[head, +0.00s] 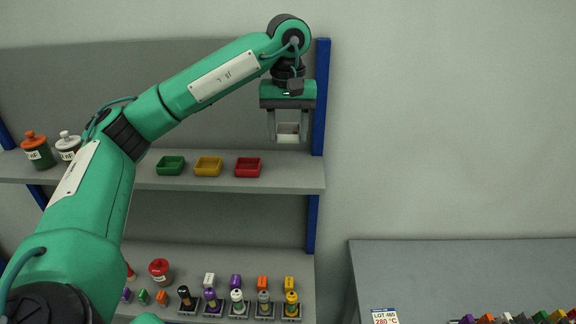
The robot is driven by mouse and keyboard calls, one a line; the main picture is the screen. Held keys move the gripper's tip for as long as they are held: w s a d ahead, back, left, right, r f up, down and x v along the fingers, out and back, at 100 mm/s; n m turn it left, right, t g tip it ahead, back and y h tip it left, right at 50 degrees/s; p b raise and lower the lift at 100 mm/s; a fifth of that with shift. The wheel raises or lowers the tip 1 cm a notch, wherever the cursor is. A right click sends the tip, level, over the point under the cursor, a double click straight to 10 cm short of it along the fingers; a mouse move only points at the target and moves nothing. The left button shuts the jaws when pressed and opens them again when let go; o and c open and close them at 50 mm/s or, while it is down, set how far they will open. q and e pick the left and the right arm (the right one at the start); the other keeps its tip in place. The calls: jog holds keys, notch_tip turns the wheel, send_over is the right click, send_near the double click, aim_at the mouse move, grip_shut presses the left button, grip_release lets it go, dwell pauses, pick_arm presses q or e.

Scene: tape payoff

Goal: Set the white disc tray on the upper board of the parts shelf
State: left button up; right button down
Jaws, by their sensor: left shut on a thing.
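My left gripper (288,139) points down over the right end of the parts shelf's upper board (305,178). It is shut on the white disc tray (288,128), a small pale open box between its two fingers. The tray looks level and appears above the board, with a gap below it in the picture. How far in depth it is from the board is hard to tell. My right gripper is not in view.
Green (171,166), yellow (208,167) and red (248,167) trays stand in a row on the upper board. The board right of the red tray is bare. A blue post (321,95) rises at the shelf's right end. Several bottles stand on the lower board (225,262).

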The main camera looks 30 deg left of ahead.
aim_at(288, 142)
pick_arm(q)
notch_tip(288, 142, down, 4)
jog(key=shift+r+p, duration=0.1)
jog(key=shift+p, duration=0.25)
jog(key=shift+f, duration=0.75)
notch_tip(288, 142, down, 3)
jog(key=shift+s+f+p, duration=0.1)
jog(key=shift+p, duration=0.85)
jog(key=shift+f, duration=0.5)
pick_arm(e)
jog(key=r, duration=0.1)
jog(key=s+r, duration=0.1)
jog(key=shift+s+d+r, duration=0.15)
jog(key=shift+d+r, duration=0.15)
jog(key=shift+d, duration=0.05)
pick_arm(q)
jog(key=shift+f, duration=0.15)
jog(key=o, duration=1)
jog(key=shift+c, duration=0.2)
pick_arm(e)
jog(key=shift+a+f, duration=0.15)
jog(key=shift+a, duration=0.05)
